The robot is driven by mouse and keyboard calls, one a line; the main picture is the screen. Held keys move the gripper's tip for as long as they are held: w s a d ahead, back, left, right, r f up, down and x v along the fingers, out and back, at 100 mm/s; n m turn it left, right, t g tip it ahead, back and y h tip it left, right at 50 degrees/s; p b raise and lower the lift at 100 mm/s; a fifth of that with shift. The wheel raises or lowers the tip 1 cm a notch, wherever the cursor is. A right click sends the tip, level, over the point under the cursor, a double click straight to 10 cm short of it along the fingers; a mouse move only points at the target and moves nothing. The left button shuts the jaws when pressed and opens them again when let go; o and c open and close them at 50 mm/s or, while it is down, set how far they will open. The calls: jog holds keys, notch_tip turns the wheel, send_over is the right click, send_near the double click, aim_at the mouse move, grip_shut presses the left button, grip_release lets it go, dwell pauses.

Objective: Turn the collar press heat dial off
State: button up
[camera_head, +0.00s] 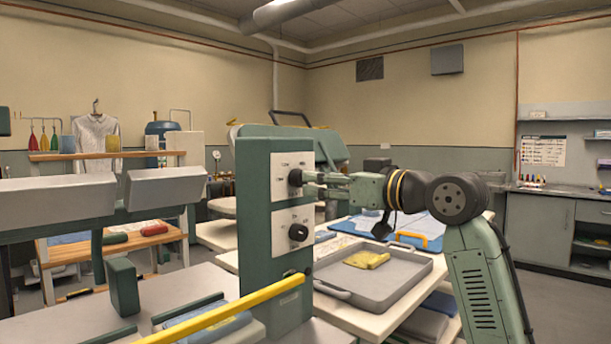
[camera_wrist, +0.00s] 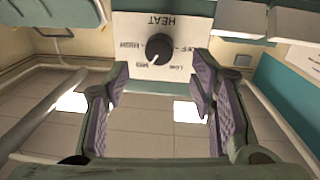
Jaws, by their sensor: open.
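The heat dial is a round black knob (camera_wrist: 159,47) on a white plate marked HEAT, upside down in the wrist view. Markings for off, low, med and high surround it. A small light mark on the knob seems to face the med side, but it is too small to be sure. In the head view the upper knob (camera_head: 295,178) sits on the green press panel (camera_head: 256,240). My gripper (camera_head: 312,184) points at this upper knob from the right. In the wrist view my gripper (camera_wrist: 158,78) is open and empty, the knob just ahead between its fingertips; contact cannot be told.
A second black knob (camera_head: 298,233) is on a plate just below. A yellow bar (camera_head: 225,312) crosses in front of the panel's foot. A grey tray (camera_head: 405,285) with a yellow cloth (camera_head: 367,259) lies on the table under my arm. Air around the fingers looks free.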

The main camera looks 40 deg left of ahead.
aim_at(299, 178)
jog(key=a+p, duration=0.1)
jog(key=a, duration=0.5)
jog(key=shift+w, duration=0.4)
jog(key=shift+c, duration=0.2)
jog(key=c, duration=1.1)
jog(key=shift+c, duration=0.2)
jog(key=shift+n, duration=0.4)
jog(key=n, duration=0.8)
jog(key=n+g, duration=0.1)
jog(key=n, duration=1.5)
jog(key=shift+f+g+y+p, duration=0.25)
jog(key=shift+g+y+p, duration=0.05)
jog(key=shift+y+p, duration=0.1)
jog(key=shift+n, duration=0.3)
